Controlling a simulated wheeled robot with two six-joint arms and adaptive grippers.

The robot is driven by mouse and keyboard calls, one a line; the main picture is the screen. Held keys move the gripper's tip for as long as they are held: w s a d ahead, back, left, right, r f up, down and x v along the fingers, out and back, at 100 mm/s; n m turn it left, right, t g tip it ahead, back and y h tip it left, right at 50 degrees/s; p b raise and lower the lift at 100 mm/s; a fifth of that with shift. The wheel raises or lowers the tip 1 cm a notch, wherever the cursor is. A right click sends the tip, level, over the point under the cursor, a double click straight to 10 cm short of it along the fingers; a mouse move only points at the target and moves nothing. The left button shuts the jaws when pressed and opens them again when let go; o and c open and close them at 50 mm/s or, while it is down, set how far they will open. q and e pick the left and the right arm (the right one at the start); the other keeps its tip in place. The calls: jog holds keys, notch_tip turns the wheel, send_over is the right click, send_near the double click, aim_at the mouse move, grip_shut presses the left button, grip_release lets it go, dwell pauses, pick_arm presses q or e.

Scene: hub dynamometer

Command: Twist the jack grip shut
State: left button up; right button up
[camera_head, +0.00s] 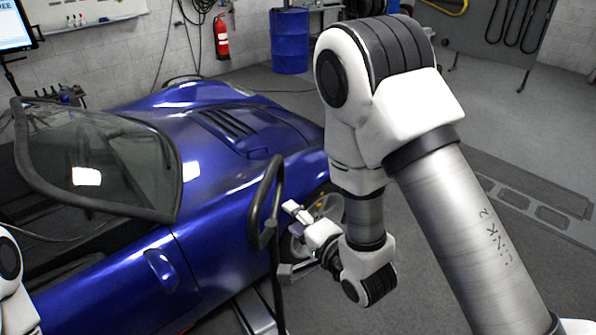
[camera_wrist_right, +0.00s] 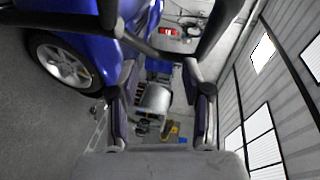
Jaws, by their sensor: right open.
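The jack grip (camera_head: 259,205) is a black upright loop on a dark post, standing beside the blue car's front wheel. In the right wrist view, dark bars of what looks like the same grip (camera_wrist_right: 218,32) cross the top, beyond the fingertips. My right gripper (camera_head: 297,220) is just right of the grip, its fingers pointing left towards it. It is open, and in the wrist view the space between its fingers (camera_wrist_right: 160,112) is empty. I cannot tell whether a finger touches the grip. Only a white part of my left arm shows at the left edge; its gripper is out of view.
The blue car (camera_head: 225,215) fills the left and centre, its wheel (camera_head: 318,220) close behind my right gripper. A blue drum (camera_head: 290,42) and a red extinguisher (camera_head: 221,37) stand at the back. Grey floor at the right is mostly clear.

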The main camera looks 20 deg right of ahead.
send_near(271, 183)
jog(key=w+f, duration=0.1)
jog(key=w, duration=0.2)
jog(key=shift+t, duration=0.4)
jog(key=x, duration=0.7)
jog(key=shift+a, duration=0.2)
jog(key=shift+w+a+f, duration=0.1)
jog(key=shift+w+f, duration=0.05)
jog(key=shift+w, duration=0.2)
jog(key=shift+a, duration=0.35)
pick_arm(q)
jog(key=shift+a+r, duration=0.4)
jog(key=shift+a, duration=0.05)
pick_arm(e)
jog(key=shift+d+f, duration=0.1)
jog(key=shift+d, duration=0.05)
grip_shut()
